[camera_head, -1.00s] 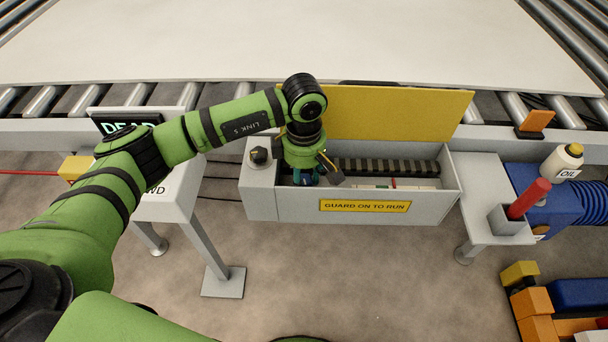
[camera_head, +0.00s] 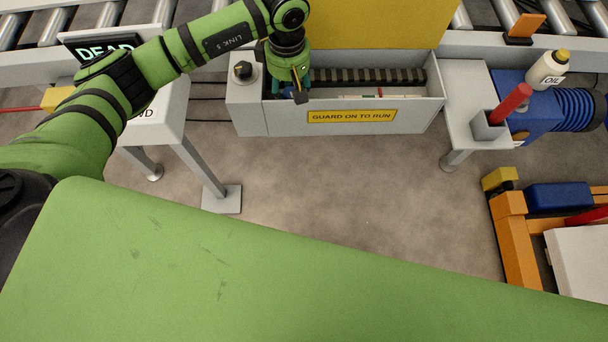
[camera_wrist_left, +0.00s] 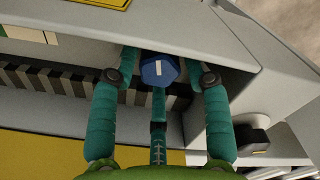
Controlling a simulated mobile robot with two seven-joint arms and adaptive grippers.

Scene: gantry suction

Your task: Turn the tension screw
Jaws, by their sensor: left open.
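A blue screw head with a white mark, which I take as the tension screw (camera_wrist_left: 158,70), sits inside the grey guard box, at the upper middle of the left wrist view. My left gripper (camera_wrist_left: 165,62) is open, with its teal fingers on either side of the screw head and a thinner middle part just below it. I cannot tell whether they touch it. In the head view my left gripper (camera_head: 288,92) reaches down into the left end of the guard box (camera_head: 250,118), and the screw is mostly hidden there. My right gripper is not in view.
The box's yellow lid (camera_head: 375,22) stands open behind it. A ribbed dark belt (camera_head: 370,76) runs inside. A black knob (camera_head: 243,70) is on the box's left end. A red-handled tool (camera_head: 511,103) and an oil bottle (camera_head: 549,68) stand right. A green part of mine covers the foreground.

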